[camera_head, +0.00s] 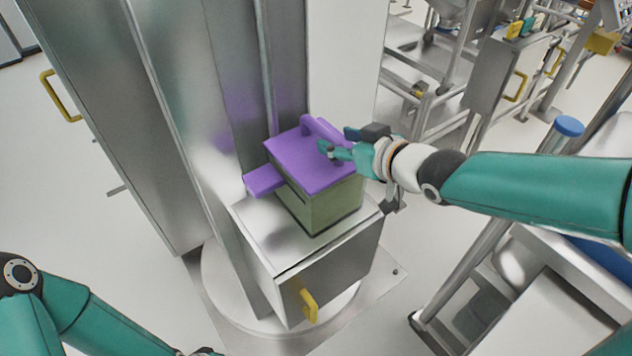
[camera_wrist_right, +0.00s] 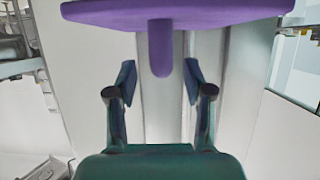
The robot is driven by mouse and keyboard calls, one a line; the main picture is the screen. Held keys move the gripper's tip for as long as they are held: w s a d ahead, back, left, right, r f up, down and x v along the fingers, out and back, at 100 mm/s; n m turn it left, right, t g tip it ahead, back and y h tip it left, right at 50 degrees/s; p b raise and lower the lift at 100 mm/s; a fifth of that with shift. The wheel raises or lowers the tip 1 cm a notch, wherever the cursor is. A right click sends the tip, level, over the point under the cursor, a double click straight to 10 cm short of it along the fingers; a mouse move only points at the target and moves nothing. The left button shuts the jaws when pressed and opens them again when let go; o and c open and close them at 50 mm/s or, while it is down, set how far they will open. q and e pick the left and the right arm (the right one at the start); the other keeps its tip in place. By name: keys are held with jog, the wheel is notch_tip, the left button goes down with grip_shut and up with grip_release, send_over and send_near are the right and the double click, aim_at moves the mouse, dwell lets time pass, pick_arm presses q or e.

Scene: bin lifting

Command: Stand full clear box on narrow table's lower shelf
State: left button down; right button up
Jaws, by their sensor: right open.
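A box with greenish see-through walls (camera_head: 335,206) and a purple lid (camera_head: 312,165) stands upright on a metal cabinet. The lid has a raised purple bar on top and a purple tab at its left. What is inside the box cannot be made out. My right gripper (camera_head: 338,143) is open at the lid's right side, close to the bar. In the right wrist view, a purple part (camera_wrist_right: 160,50) reaches down between the open fingers, with gaps on both sides. My left gripper barely shows at the bottom edge of the head view. I cannot tell which piece is the narrow table.
The metal cabinet (camera_head: 330,272) has a yellow handle (camera_head: 308,305) and stands against a tall metal column (camera_head: 180,90). A metal frame with a white surface (camera_head: 530,310) stands at the lower right. A blue-capped post (camera_head: 568,126) rises near my right arm. Floor shows at the left.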

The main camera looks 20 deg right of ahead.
aim_at(328, 131)
jog(key=shift+x, duration=0.85)
jog(key=x, duration=0.4)
jog(key=shift+w+a+r, duration=0.2)
jog(key=shift+w+r, duration=0.1)
jog(key=shift+w, duration=0.05)
grip_shut()
jog(key=shift+r, duration=0.3)
